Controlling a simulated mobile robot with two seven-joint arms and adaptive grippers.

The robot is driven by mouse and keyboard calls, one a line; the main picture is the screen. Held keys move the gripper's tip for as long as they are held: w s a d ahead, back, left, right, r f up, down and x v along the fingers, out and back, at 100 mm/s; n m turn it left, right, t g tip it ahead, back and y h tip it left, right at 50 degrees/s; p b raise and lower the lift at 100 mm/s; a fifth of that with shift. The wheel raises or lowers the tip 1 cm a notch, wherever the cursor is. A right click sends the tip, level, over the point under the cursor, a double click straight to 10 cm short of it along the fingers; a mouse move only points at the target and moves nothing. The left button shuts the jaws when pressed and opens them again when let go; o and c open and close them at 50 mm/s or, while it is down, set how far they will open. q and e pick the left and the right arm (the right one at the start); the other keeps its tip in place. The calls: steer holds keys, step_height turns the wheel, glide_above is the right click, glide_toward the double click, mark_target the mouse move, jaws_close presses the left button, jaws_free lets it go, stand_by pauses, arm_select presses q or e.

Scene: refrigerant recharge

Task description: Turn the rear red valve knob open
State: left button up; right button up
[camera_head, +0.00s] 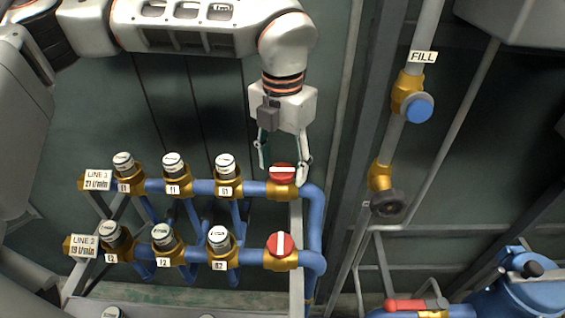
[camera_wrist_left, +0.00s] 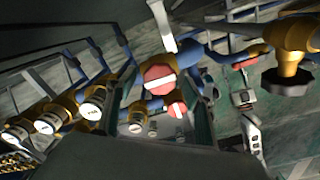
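The rear red valve knob (camera_head: 283,172) sits on a brass valve at the right end of the LINE 1 pipe. Its white stripe lies left to right, along the pipe. In the left wrist view the knob (camera_wrist_left: 160,78) is near the middle. My left gripper (camera_head: 281,170) reaches down over it from behind, fingers apart, one on each side of the knob. I cannot tell whether the right finger touches it. The front red knob (camera_head: 279,244), on LINE 2, has its stripe across the pipe. My right gripper is not in view.
Several white-capped brass fittings (camera_head: 173,165) line both blue pipes to the left. A vertical FILL pipe with a blue knob (camera_head: 419,108) and a dark knob (camera_head: 388,207) stands to the right. A red lever (camera_head: 405,305) and a blue vessel (camera_head: 525,290) are at lower right.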

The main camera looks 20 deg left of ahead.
mark_target(282, 170)
arm_select(q)
step_height(282, 170, up, 12)
stand_by(0.6)
steer(key=shift+s+f, duration=0.1)
stand_by(0.4)
